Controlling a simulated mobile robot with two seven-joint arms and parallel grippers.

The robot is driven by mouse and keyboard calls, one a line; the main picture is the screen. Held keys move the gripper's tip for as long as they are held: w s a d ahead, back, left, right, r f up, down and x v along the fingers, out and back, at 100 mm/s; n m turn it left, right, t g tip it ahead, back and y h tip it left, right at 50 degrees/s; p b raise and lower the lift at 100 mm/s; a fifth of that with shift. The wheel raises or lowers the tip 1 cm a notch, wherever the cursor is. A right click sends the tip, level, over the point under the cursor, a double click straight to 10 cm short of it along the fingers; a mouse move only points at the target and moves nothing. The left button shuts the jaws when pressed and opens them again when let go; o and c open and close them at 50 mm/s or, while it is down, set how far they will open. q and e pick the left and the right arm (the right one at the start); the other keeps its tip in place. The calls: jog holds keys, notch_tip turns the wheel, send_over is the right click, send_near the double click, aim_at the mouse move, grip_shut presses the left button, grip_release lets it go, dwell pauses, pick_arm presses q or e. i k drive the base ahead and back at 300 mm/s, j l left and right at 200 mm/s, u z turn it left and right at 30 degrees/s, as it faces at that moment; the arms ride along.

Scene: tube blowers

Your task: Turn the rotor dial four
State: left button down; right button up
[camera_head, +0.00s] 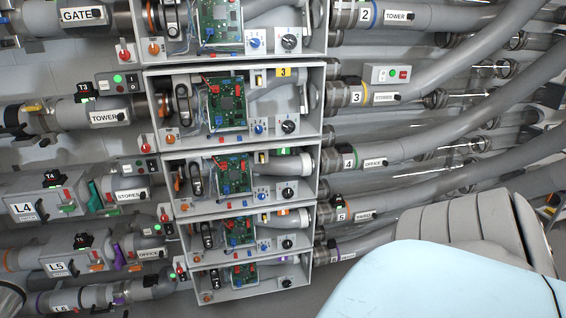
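The box numbered 4 (314,188) is an open grey housing in the middle of a stacked column. Inside it are a green circuit board (234,174), a black handle-like part (196,179) and a short pale pipe. At its lower right are a blue dial (263,196) and a black round dial (288,193). Which of these is the rotor dial cannot be read here, and their pointer positions are too small to tell. Neither of my grippers is in view.
Similar boxes stand above and below, including box 3 (319,110) and box 5 (311,237). Grey pipes run left and right from them. A switch box (388,74) with green and red buttons sits at upper right. The lower right of the view is blocked.

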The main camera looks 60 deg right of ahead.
aim_at(288, 193)
jog(key=z, duration=1.95)
jog(key=i+j+z, duration=0.15)
jog(key=i+j, duration=0.55)
jog(key=i, duration=0.25)
jog(key=i+j+z, duration=0.1)
jog(key=i+j, duration=0.7)
jog(key=i, duration=0.15)
